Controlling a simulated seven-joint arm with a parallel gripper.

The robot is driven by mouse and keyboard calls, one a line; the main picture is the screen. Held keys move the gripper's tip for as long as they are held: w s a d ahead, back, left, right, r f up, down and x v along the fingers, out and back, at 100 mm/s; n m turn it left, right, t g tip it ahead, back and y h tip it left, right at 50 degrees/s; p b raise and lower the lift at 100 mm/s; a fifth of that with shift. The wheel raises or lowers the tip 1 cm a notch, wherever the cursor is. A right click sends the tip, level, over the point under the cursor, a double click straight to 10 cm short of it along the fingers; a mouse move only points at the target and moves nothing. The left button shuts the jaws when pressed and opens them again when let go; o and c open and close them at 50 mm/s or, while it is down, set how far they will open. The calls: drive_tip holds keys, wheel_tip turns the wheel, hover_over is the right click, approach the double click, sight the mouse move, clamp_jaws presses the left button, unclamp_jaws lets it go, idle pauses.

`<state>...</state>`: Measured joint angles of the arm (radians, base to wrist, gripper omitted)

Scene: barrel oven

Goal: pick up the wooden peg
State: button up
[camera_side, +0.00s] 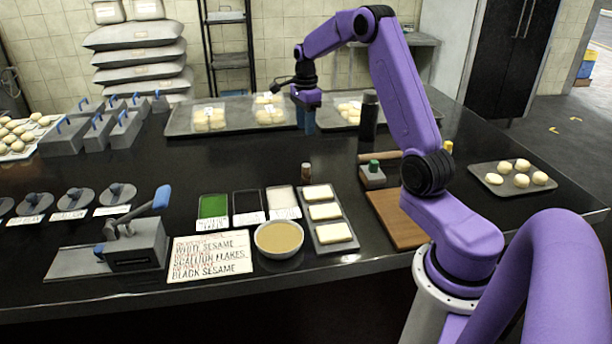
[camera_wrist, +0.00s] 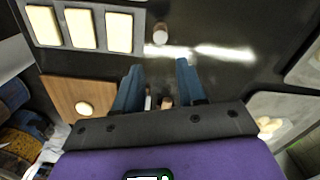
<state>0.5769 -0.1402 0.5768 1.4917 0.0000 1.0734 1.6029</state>
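A pale wooden rod (camera_side: 380,156), which looks like the wooden peg, lies on the dark counter behind a grey block with a green knob. My arm may hide its right end. In the wrist view a small brown end (camera_wrist: 167,102), probably of this rod, shows low between my fingers, the remainder hidden by the gripper body. My gripper (camera_side: 305,120) hangs high over the back of the counter, left of the rod. In the wrist view its two blue fingers (camera_wrist: 159,72) stand apart with nothing held between them.
A small brown-topped jar (camera_side: 306,172) stands behind the tray of white slices (camera_side: 348,246). A tall dark bottle (camera_side: 369,115) stands behind the rod. A wooden board (camera_side: 397,218) lies in front, and trays of buns (camera_side: 240,126) line the back.

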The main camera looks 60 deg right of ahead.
sight(306, 165)
drive_tip(key=f, duration=1.1)
drive_tip(key=shift+d+f, duration=0.25)
drive_tip(key=shift+a+f, duration=0.15)
drive_tip(key=shift+f, duration=2.9)
drive_tip(key=c, duration=0.6)
